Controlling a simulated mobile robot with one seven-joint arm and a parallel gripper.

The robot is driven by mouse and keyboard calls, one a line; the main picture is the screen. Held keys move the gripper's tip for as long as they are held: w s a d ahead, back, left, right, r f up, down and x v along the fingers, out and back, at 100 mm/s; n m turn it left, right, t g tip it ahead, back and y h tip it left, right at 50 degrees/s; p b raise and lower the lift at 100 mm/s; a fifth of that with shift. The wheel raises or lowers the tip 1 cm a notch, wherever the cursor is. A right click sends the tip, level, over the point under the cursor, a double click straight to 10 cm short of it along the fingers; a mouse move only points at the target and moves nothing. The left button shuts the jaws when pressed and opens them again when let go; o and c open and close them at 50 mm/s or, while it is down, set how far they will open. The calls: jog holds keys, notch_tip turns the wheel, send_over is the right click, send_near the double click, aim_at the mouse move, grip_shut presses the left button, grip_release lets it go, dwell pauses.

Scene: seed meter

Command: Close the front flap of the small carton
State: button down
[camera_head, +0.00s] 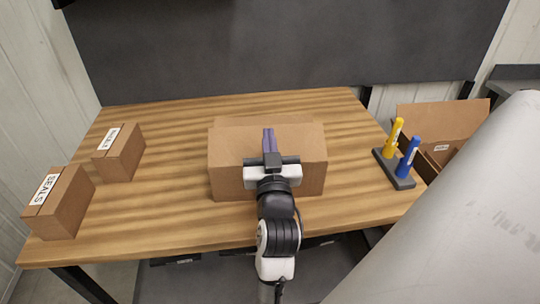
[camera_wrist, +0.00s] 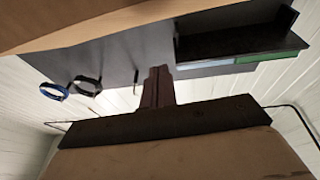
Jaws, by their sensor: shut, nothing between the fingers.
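The small carton (camera_head: 229,183) stands on the wooden table in the middle of the head view. A broad cardboard panel (camera_head: 229,146) spans its upper side, and another panel edge (camera_head: 240,122) shows behind it. My gripper (camera_head: 269,134) is shut and empty, over the middle of the carton with its fingers pointing away. It hides the middle of the carton, and I cannot tell whether it touches the cardboard. In the wrist view the closed fingers (camera_wrist: 158,88) stick up from a dark bar. A brown surface fills the bottom there; I cannot tell which panel it is.
Two labelled boxes, one in front (camera_head: 62,205) and one behind (camera_head: 122,157), stand at the left of the table. A dark holder (camera_head: 402,182) with a yellow marker (camera_head: 394,134) and a blue marker (camera_head: 408,158) stands at the right edge. An open box (camera_head: 450,125) lies beyond it.

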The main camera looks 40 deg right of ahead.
jog(key=x, duration=0.2)
jog(key=p+x, duration=0.1)
jog(key=x, duration=0.1)
jog(key=shift+r, duration=0.45)
jog(key=f, duration=0.3)
jog(key=shift+w+d, duration=0.25)
jog(key=shift+w, duration=0.15)
jog(key=shift+w+d+f+p, duration=0.25)
jog(key=shift+f+p, duration=0.1)
jog(key=shift+f, duration=0.2)
jog(key=shift+d+f+b, duration=0.1)
jog(key=shift+f+b, duration=0.1)
jog(key=shift+b, duration=0.25)
jog(key=shift+w, duration=0.1)
